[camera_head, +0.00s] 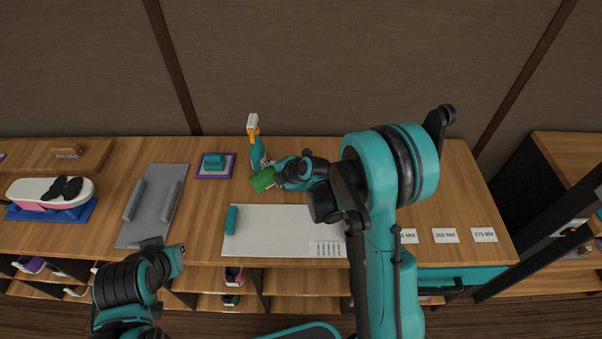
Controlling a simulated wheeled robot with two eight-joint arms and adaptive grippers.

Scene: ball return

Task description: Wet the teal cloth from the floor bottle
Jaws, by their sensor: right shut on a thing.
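My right gripper (278,175) reaches in over the back middle of the table and is shut on a green object (262,180). The object looks blocky and tilted; my gripper and arm partly hide it. A small teal piece (214,161) sits in a purple-rimmed tray. Another teal piece (231,220) lies at the left end of a white mat (275,233). I cannot tell which teal piece is the cloth. My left gripper (153,243) is at the table's front edge, its jaws unclear.
A grey mat (142,235) with two grey bars lies left of the white mat. Further left are a shoe (48,193) on a blue stand and a brush (67,153). Size cards (445,235) lie at the right front. My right arm covers the table's middle right.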

